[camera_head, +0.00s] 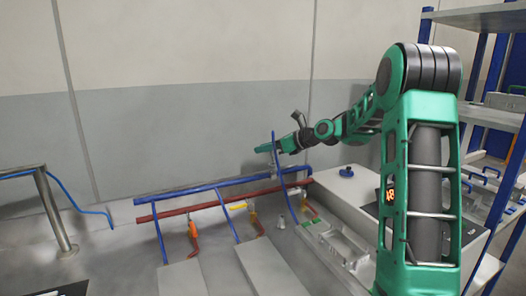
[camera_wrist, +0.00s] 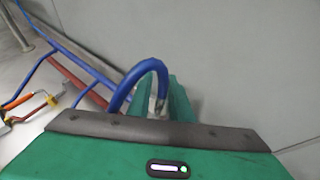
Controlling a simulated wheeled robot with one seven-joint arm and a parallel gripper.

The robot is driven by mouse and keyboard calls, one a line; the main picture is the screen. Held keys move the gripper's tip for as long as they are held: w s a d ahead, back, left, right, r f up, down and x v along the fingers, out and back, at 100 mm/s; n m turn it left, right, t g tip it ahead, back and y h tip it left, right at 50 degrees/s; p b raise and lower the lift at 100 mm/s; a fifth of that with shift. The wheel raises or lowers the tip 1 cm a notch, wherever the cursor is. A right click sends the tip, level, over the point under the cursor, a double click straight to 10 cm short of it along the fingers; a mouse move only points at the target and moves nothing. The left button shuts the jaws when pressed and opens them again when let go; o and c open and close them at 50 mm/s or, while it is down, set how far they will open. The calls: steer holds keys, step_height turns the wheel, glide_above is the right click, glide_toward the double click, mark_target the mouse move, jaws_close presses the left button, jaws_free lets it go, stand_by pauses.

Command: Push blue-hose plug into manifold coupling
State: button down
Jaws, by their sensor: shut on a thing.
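My gripper (camera_head: 268,147) is above the right part of the pipe manifold, its green fingers pointing left. It is shut on the blue hose (camera_head: 274,140), which hangs down from it past the pipes. In the wrist view the blue hose (camera_wrist: 147,66) arches up and bends over to a metal plug end (camera_wrist: 161,103) between the green fingers (camera_wrist: 178,98). The manifold has a blue pipe (camera_head: 215,185) and a red pipe (camera_head: 180,211) along the wall. I cannot make out which fitting is the coupling, nor the plug's tip.
A small grey cone-shaped thing (camera_head: 281,222) is near the hose. A white bench (camera_head: 340,180) and a blue-framed shelf (camera_head: 485,18) stand right. A metal railing (camera_head: 52,210) is left.

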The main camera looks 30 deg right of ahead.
steer(key=shift+f, duration=1.5)
steer(key=c, duration=1.5)
jaws_free()
steer(key=v, duration=1)
steer(key=shift+s+d, duration=0.25)
